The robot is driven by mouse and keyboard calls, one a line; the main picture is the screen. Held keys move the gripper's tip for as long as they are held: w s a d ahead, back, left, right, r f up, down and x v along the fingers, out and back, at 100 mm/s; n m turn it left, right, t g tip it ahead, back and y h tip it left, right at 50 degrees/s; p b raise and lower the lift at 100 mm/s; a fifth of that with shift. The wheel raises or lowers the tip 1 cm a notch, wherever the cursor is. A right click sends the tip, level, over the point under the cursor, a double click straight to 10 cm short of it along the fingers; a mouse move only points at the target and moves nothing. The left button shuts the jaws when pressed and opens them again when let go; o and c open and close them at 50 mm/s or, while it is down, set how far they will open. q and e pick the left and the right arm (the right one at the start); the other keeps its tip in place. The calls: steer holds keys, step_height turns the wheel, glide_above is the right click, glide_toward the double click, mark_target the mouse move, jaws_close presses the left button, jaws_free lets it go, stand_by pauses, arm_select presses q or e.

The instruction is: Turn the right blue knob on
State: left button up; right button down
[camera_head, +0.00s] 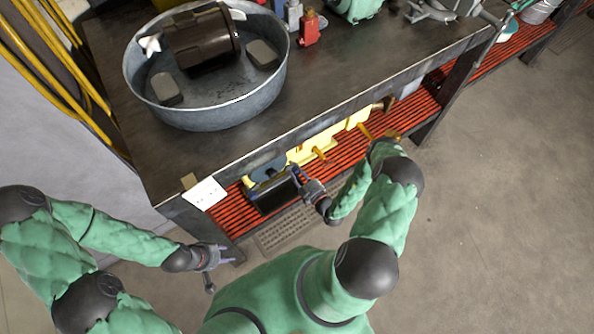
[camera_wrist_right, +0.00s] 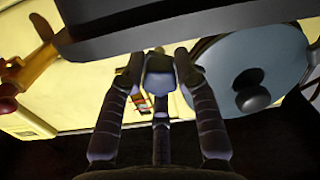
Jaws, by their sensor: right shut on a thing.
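My right gripper (camera_head: 302,180) reaches in under the table's front edge, beside a dark box-like panel (camera_head: 272,193). In the right wrist view its fingers (camera_wrist_right: 159,72) are closed around a small blue-grey piece (camera_wrist_right: 160,84), which looks like the blue knob. The fingers hide much of it, and I cannot read its turn angle. A blue round plate (camera_wrist_right: 220,75) with a dark round knob (camera_wrist_right: 255,98) lies to the right of the fingers. My left gripper (camera_head: 222,268) hangs empty with spread fingers near the table's left leg.
A dark bar (camera_wrist_right: 190,22) crosses just beyond the fingertips. A metal tub (camera_head: 222,112) holding a brown motor (camera_head: 203,40) stands on the table. Floor at right (camera_head: 500,220) is clear.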

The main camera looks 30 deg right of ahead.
steer(key=shift+r+m, duration=0.1)
steer(key=shift+m, duration=0.3)
steer(key=c, duration=1)
jaws_free()
steer(key=shift+s, duration=0.15)
steer(key=shift+s+d, duration=0.15)
steer(key=shift+s, duration=0.2)
steer(key=s, duration=0.7)
steer(key=s+d, duration=0.1)
steer(key=s, duration=0.3)
steer(key=shift+r, duration=0.15)
